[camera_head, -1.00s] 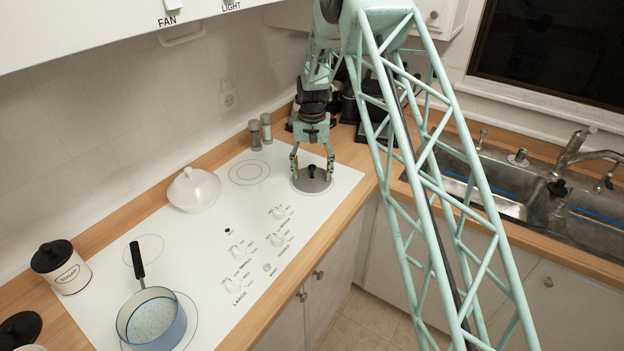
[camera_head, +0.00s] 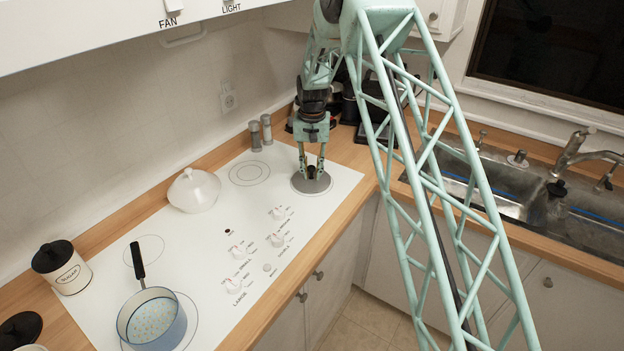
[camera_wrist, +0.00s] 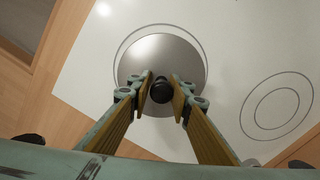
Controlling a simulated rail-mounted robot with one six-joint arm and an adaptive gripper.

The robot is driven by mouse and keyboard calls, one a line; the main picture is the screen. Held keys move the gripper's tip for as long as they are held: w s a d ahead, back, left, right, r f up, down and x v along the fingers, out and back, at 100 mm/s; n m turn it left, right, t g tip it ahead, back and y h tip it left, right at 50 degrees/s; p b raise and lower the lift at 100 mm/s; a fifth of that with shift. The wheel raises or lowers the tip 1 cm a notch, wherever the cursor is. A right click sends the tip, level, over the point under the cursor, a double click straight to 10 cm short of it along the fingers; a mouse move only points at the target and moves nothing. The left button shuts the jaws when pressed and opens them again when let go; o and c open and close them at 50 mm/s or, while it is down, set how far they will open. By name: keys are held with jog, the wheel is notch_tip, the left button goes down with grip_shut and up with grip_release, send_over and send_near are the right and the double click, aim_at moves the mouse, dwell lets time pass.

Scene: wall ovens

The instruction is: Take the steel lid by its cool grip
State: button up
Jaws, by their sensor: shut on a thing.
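The steel lid (camera_head: 318,186) is a flat grey disc with a black knob grip, lying on the cooktop's far right burner. In the wrist view the lid (camera_wrist: 160,54) lies inside a thin burner ring, and its black knob (camera_wrist: 161,92) shows between the finger pads. My gripper (camera_head: 311,173) points straight down over the lid and is shut on the knob, with a finger on either side of it. The gripper (camera_wrist: 162,83) also shows in the wrist view, fingers close to the knob. The lid looks level and seems to rest on the cooktop.
A white lidded dish (camera_head: 194,190) stands left of the lid. A blue pot (camera_head: 151,318) with a black handle and a sugar canister (camera_head: 62,268) are at the front left. Two shakers (camera_head: 260,131) stand by the wall. The sink (camera_head: 545,205) is at right.

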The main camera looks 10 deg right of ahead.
jog(key=shift+s+f, duration=0.4)
jog(key=shift+f, duration=0.1)
jog(key=shift+w+a+r, duration=0.1)
jog(key=shift+r, duration=0.35)
jog(key=shift+c, duration=1)
jog(key=shift+w+r, duration=0.15)
jog(key=shift+r, duration=1.3)
jog(key=s+d, duration=0.1)
jog(key=s, duration=0.4)
jog(key=s+d+r, duration=0.1)
jog(key=s, duration=0.4)
jog(key=s+d+b, duration=0.1)
jog(key=s+d, duration=0.1)
jog(key=s, duration=0.3)
jog(key=shift+s+r, duration=0.15)
jog(key=shift+r, duration=0.15)
jog(key=shift+a, duration=0.15)
